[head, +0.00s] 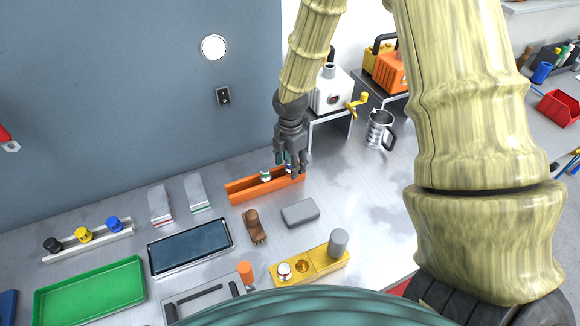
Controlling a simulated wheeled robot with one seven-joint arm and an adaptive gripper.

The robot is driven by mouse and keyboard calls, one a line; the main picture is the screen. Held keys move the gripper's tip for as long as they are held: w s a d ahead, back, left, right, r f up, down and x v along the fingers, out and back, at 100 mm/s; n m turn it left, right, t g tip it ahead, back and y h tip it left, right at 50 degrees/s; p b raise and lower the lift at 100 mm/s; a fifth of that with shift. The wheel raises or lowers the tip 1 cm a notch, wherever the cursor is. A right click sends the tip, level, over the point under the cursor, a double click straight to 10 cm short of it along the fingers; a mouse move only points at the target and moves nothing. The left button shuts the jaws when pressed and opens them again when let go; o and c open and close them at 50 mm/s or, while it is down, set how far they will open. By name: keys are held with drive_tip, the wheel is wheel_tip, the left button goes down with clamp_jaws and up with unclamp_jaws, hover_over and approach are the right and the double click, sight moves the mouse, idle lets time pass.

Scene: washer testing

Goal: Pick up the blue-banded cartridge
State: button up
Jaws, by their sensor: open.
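An orange trough (240,192) lies on the metal bench below the wall. A small white cartridge (265,176) with a dark greenish or bluish band stands in it; the band's colour is too small to tell surely. A second small cartridge (288,167) shows partly at my gripper's fingers, near the trough's right end; its band is mostly hidden. My gripper (291,170) is open, points down and has its fingers over that right end. I cannot tell whether the fingers touch the second cartridge.
A grey block (300,213) and a brown object (255,227) lie in front of the trough. A yellow holder (325,262) is nearer. A white machine (331,92) with a yellow handle and a metal mug (379,130) stand to the right. Bare bench lies below the mug.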

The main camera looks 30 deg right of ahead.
drive_tip(key=shift+s, duration=0.1)
drive_tip(key=shift+c, duration=0.3)
drive_tip(key=c, duration=1.1)
